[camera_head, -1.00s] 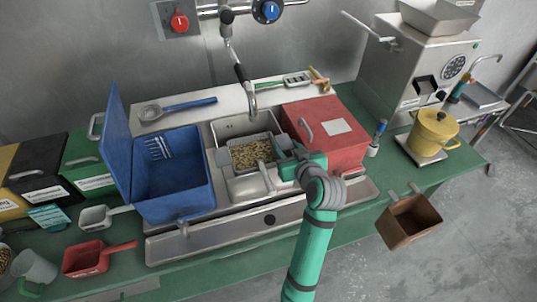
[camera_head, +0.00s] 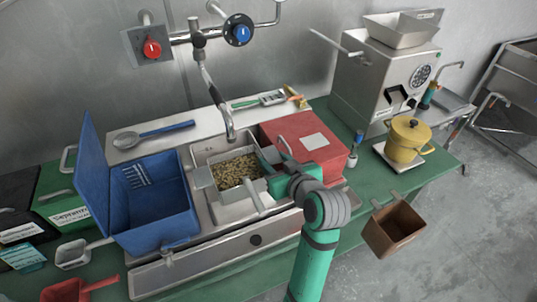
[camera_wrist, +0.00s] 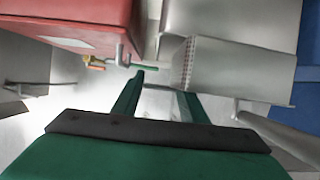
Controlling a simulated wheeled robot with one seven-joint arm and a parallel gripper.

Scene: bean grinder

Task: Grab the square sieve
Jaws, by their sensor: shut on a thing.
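The square sieve (camera_head: 238,190) is a light metal basket at the sink in the middle of the counter, with brown-yellow beans (camera_head: 235,170) in it. My gripper (camera_head: 266,184) is at its right side, shut on it. In the wrist view, the sieve's perforated wall (camera_wrist: 225,65) lies in front of and to the right of my fingertips (camera_wrist: 160,83). The exact contact is hard to see.
An open blue bin (camera_head: 155,205) stands to the left, and a red box (camera_head: 295,130) close on the right. The faucet (camera_head: 229,125) hangs over the sink's back. A brown container (camera_head: 395,232) hangs at the front edge.

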